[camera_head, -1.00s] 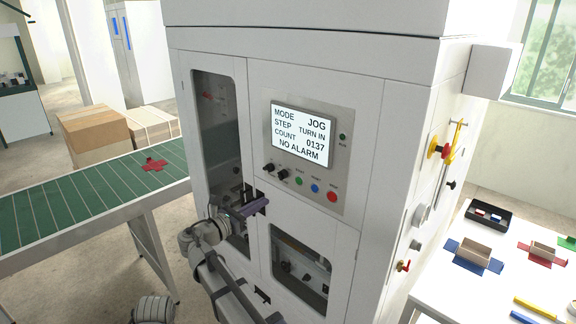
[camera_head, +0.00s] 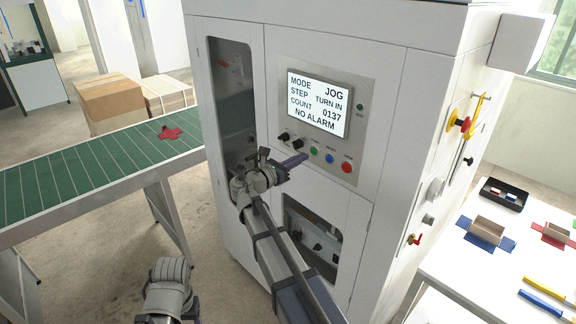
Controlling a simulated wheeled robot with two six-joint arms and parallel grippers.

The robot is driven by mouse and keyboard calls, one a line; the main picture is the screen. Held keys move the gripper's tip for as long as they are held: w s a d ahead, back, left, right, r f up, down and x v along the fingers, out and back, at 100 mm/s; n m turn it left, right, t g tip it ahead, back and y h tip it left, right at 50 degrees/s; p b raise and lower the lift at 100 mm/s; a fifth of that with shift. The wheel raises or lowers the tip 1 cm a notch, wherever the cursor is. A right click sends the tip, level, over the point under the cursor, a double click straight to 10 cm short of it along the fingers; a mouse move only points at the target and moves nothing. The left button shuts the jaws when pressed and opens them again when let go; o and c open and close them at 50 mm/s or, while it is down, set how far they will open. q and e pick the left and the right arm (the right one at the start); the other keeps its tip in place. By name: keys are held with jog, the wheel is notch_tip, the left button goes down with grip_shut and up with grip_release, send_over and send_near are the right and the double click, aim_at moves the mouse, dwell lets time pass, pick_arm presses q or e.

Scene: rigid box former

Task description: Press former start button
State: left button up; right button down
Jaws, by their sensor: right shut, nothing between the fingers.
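The box former (camera_head: 390,110) is a tall white cabinet with a control panel in its front. The panel's screen (camera_head: 318,103) reads mode JOG, step TURN IN, count 0137, no alarm. Below it, in a row, are a green button (camera_head: 314,150), a blue button (camera_head: 330,158) and a red button (camera_head: 346,167); their labels are too small to read surely. My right gripper (camera_head: 299,159) is shut and empty, its tips just left of and below the green button in the picture. Whether they touch the panel I cannot tell. My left gripper (camera_head: 178,318) is mostly cut off at the bottom edge.
Two black knobs (camera_head: 291,140) sit left of the buttons. A green conveyor (camera_head: 90,178) with a red flat blank (camera_head: 171,132) runs in from the left. Cardboard boxes (camera_head: 108,102) stand behind it. A white table (camera_head: 470,270) with trays and blanks is at the right.

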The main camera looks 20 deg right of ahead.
aim_at(314, 151)
jog(key=shift+x, duration=1.4)
